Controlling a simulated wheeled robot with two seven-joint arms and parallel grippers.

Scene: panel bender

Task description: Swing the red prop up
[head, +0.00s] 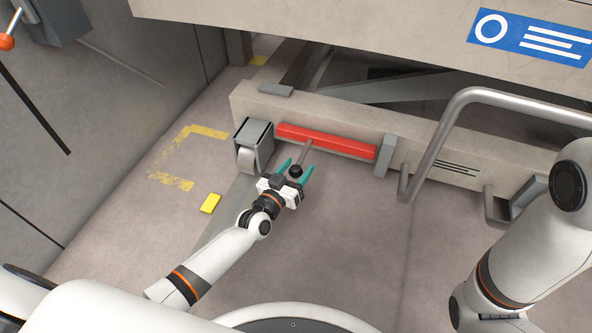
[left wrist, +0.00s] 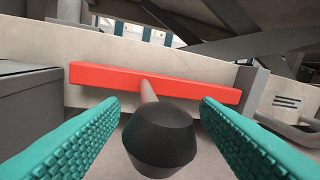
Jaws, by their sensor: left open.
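The red prop (head: 330,142) is a long red bar lying roughly level along the beige beam of the machine; it also spans the left wrist view (left wrist: 110,76). A grey rod (head: 305,152) sticks out from the bar toward me and ends in a black knob (head: 296,171), which is large in the left wrist view (left wrist: 160,138). My left gripper (head: 295,170) is open, with its teal fingers on either side of the knob and apart from it in the left wrist view. My right arm shows at the right edge, but its gripper is not in view.
A caster wheel (head: 247,157) in a grey bracket stands just left of the prop. A grey block (head: 386,155) is at the prop's right end. A bent tube handle (head: 440,135) rises further right. A yellow block (head: 210,203) lies on open floor at left.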

